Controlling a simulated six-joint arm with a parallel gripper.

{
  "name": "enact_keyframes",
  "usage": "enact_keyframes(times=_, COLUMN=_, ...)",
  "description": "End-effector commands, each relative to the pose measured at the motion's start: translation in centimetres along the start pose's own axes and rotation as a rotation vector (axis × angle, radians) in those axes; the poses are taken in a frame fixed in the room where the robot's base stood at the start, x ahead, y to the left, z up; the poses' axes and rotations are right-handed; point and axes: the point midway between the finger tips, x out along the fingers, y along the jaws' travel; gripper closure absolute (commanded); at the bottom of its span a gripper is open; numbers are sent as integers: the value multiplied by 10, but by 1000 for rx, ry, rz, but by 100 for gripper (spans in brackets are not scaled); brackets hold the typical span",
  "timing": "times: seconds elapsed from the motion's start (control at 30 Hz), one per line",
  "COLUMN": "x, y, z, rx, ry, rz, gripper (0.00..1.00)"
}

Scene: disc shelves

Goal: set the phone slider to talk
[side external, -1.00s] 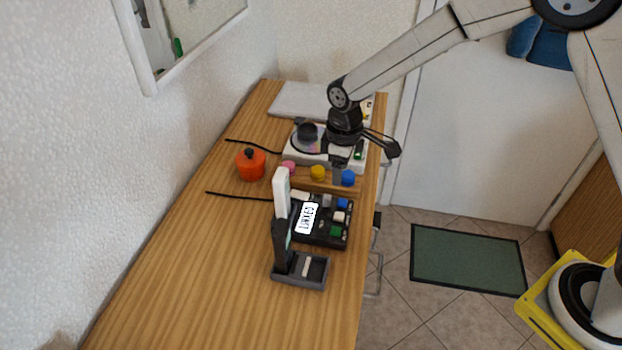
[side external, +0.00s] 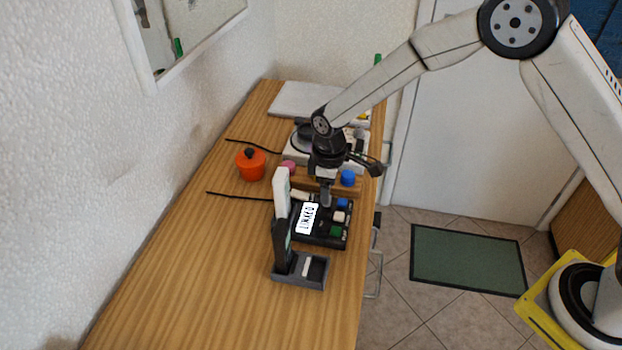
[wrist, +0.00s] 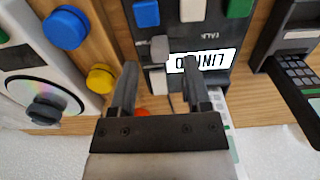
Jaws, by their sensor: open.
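The phone base is a black box (side external: 322,238) with a white display reading "LINKED" (side external: 307,218). In the wrist view the same black box has a "TALK" label (wrist: 212,37) beside the display (wrist: 202,60). A small grey slider knob (wrist: 159,47) stands near the display, between and just beyond my fingertips. My gripper (wrist: 159,72) is open and empty above the box, its fingers either side of the knob's line. In the side view my gripper (side external: 326,203) is over the box's far edge and hides the knob. Contact cannot be told.
An upright handset (side external: 282,235) in a grey cradle (side external: 312,284) stands near the box. A disc player (side external: 292,150) and coloured knobs, including a blue one (side external: 348,178), lie behind. An orange pot (side external: 251,164) is at left. The near table (side external: 190,290) is clear.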

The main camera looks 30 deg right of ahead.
Motion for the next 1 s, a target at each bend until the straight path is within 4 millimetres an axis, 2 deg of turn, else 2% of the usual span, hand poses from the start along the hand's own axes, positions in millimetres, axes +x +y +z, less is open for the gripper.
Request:
enact_keyframes(times=0.1, x=15, y=0, z=0, rx=0, ry=-1, rz=0, gripper=38)
enact_keyframes(times=0.3, x=29, y=0, z=0, rx=0, ry=0, rz=0, gripper=38)
enact_keyframes(times=0.63, x=31, y=0, z=0, rx=0, ry=1, rz=1, gripper=38)
enact_keyframes(times=0.67, x=31, y=0, z=0, rx=0, ry=1, rz=1, gripper=41)
enact_keyframes(times=0.83, x=31, y=0, z=0, rx=0, ry=1, rz=1, gripper=95)
enact_keyframes(times=0.87, x=31, y=0, z=0, rx=0, ry=1, rz=1, gripper=100)
enact_keyframes(times=1.0, x=31, y=0, z=0, rx=0, ry=1, rz=1, gripper=100)
